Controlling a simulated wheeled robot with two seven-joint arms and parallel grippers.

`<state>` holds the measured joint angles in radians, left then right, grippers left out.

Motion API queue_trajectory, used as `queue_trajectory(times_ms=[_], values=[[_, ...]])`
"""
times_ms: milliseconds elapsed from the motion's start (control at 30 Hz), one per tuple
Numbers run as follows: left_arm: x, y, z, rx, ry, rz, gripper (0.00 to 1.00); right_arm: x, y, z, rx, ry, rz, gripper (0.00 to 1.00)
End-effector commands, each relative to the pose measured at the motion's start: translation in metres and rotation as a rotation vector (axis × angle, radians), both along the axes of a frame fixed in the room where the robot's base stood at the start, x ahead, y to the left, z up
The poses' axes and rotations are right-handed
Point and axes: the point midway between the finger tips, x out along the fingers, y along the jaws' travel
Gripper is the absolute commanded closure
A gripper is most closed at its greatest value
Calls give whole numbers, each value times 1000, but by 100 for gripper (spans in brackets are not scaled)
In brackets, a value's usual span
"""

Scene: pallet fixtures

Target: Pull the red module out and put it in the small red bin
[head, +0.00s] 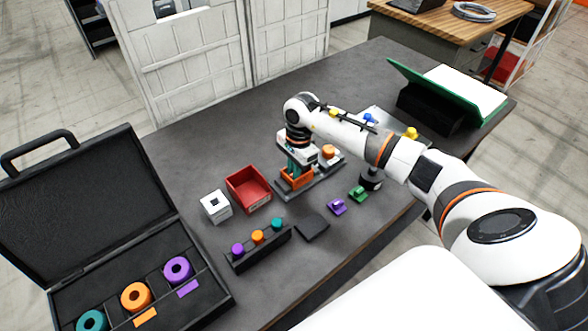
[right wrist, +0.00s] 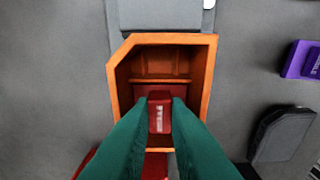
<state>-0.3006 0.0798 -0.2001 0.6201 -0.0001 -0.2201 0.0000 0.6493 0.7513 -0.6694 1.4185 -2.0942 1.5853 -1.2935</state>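The red module (right wrist: 159,115) sits inside an orange open-topped housing (right wrist: 208,75), its labelled grip facing up. The green fingers of my right gripper (right wrist: 160,108) reach down into the housing, one on each side of this grip, and appear closed against it. In the head view my right gripper (head: 298,162) points down over the orange housing (head: 297,180), and the module is hidden there. The small red bin (head: 247,188) stands to the left of the housing and looks empty. My left gripper is out of view.
A white block with a square hole (head: 216,206) stands left of the bin. A dark rack with coloured knobs (head: 258,250), a black pad (head: 312,228), purple (head: 337,207) and green (head: 358,194) pieces lie nearer me. An open black case (head: 215,287) is at left.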

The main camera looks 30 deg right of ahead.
Motion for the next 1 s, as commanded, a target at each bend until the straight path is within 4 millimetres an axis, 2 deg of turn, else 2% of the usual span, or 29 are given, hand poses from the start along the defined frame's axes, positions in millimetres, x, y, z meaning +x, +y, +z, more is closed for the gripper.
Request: queue_trajectory(times_ms=[1000], values=[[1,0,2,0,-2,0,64,0,0,6,0,-1,0,100]])
